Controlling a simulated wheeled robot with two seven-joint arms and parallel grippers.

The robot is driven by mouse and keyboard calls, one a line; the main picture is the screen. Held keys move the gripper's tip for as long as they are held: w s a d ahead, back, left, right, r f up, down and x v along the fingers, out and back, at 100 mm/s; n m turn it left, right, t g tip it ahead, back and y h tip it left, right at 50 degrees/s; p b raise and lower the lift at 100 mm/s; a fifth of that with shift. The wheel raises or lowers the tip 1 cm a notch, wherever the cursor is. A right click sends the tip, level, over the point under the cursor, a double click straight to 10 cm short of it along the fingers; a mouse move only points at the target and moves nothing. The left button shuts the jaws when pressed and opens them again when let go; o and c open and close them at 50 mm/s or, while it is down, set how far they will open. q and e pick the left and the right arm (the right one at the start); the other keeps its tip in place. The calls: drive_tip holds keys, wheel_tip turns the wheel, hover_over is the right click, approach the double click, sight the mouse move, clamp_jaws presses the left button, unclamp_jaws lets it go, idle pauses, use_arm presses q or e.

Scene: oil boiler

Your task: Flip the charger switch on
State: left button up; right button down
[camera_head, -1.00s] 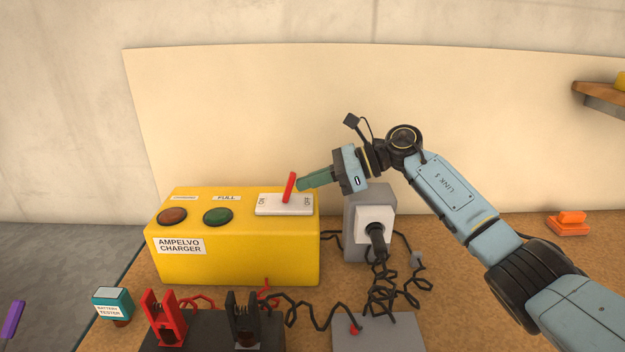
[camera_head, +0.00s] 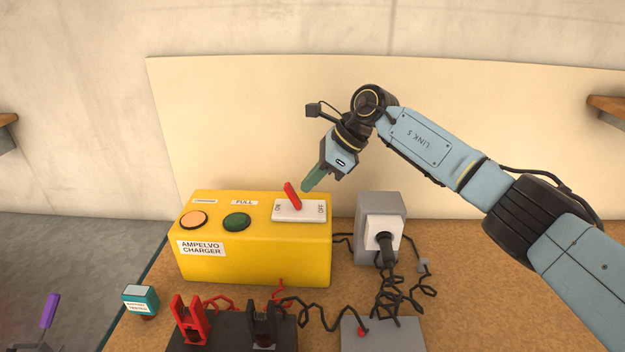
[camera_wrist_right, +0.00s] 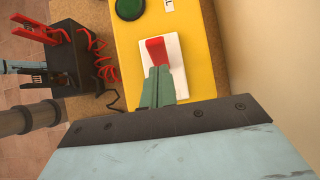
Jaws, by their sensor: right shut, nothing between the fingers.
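The yellow charger (camera_head: 255,262) stands on the bench, labelled AMPELVO CHARGER. On its top, a white switch plate (camera_head: 312,212) is marked ON at left and OFF at right. Its red lever (camera_head: 292,195) leans left, toward ON. My right gripper (camera_head: 307,187) is shut and empty, its green fingers pointing down just right of the lever. In the right wrist view the fingertips (camera_wrist_right: 160,75) are close by the red lever (camera_wrist_right: 156,50); I cannot tell whether they touch. The left lamp (camera_head: 193,220) glows orange; the green lamp (camera_head: 237,221) looks dark. My left gripper is not in view.
A grey socket box (camera_head: 380,213) with a black plug stands right of the charger, with tangled cables in front. Red (camera_head: 190,320) and black (camera_head: 262,325) clamps sit at the front. A teal battery tester (camera_head: 141,299) is at front left. The backboard rises behind.

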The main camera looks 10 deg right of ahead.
drive_tip(key=shift+r, duration=0.45)
drive_tip(key=shift+r+p, duration=0.1)
drive_tip(key=shift+p, duration=0.2)
drive_tip(key=shift+d+r, duration=0.15)
drive_tip(key=shift+r, duration=0.15)
drive_tip(key=d+r+p, duration=0.3)
drive_tip(key=r+p, duration=0.2)
drive_tip(key=r, duration=0.3)
drive_tip(key=shift+s+r, duration=0.3)
drive_tip(key=shift+s, duration=0.05)
